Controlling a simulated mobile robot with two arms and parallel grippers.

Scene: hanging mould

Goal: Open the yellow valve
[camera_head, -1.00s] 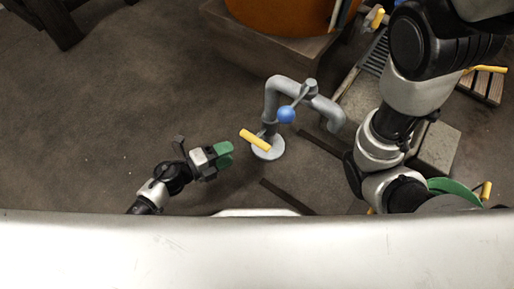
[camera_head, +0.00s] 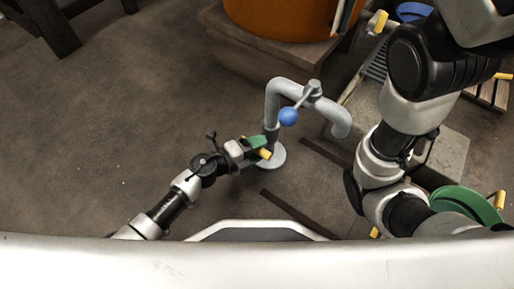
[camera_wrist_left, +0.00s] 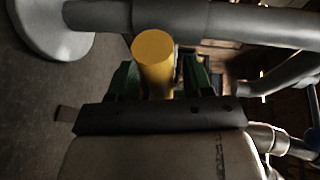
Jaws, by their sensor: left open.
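The yellow valve handle (camera_head: 264,154) sits low on a grey standing pipe (camera_head: 272,110), just above its round base (camera_head: 275,158). My left gripper (camera_head: 257,146) has its green fingers at the handle and hides most of it in the head view. In the left wrist view, the yellow handle (camera_wrist_left: 153,62) points its round end at the camera and lies between the open green fingers (camera_wrist_left: 160,80). I cannot tell whether the fingers touch it. My right arm shows at the right of the head view, but its gripper is not visible.
A blue ball-ended lever (camera_head: 289,116) sits higher on the same pipe, close to my left gripper. An orange round vessel (camera_head: 285,18) stands on a block behind. A green round object (camera_head: 465,203) with a yellow handle lies at right.

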